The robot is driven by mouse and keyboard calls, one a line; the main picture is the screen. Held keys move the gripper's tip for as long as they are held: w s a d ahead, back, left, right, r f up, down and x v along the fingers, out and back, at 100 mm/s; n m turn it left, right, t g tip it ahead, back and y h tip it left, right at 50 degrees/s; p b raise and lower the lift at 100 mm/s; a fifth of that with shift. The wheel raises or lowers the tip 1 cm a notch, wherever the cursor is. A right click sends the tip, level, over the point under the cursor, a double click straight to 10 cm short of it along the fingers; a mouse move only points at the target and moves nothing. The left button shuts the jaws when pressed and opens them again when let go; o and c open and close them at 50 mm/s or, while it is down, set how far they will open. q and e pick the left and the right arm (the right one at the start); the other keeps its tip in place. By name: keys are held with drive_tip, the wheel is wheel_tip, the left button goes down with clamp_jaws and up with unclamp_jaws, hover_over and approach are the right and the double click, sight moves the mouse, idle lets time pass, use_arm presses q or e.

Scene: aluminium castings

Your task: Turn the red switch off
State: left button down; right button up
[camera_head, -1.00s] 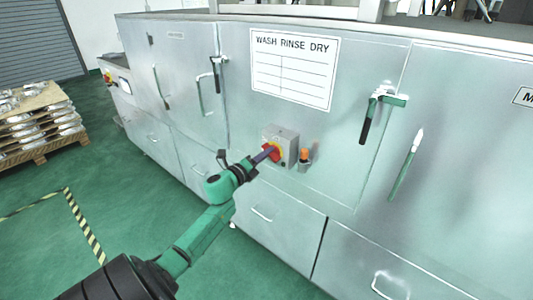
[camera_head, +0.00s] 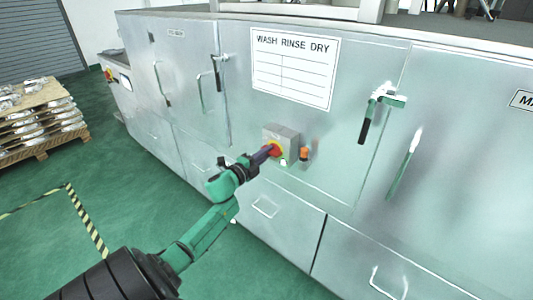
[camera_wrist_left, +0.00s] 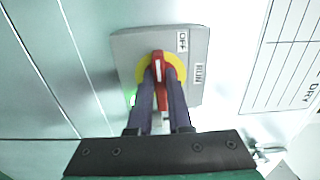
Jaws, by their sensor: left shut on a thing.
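The red switch (camera_head: 273,150) is a rotary handle on a yellow disc, on a grey box (camera_head: 285,134) fixed to the steel machine front. In the left wrist view the red handle (camera_wrist_left: 158,68) sits on the yellow disc, with OFF and RUN labels on the grey box. Its pointer end is toward the OFF label side, though the exact setting is hard to tell. My left gripper (camera_head: 266,154) is at the switch; in the left wrist view its two dark fingers (camera_wrist_left: 158,88) are shut on the red handle from both sides. My right gripper is not in view.
An orange-topped knob (camera_head: 305,153) projects just right of the switch box. The machine (camera_head: 340,190) has door handles and drawer pulls. A pallet of castings (camera_head: 38,122) stands on the floor at the left.

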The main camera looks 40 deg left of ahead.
use_arm(q)
drive_tip(key=c, duration=0.8)
unclamp_jaws()
drive_tip(key=shift+s+a, duration=0.1)
drive_tip(key=shift+c, duration=0.2)
drive_tip(key=s+b, duration=0.1)
drive_tip(key=s, duration=1.3)
drive_tip(key=shift+s+b, duration=0.3)
drive_tip(key=shift+b, duration=0.1)
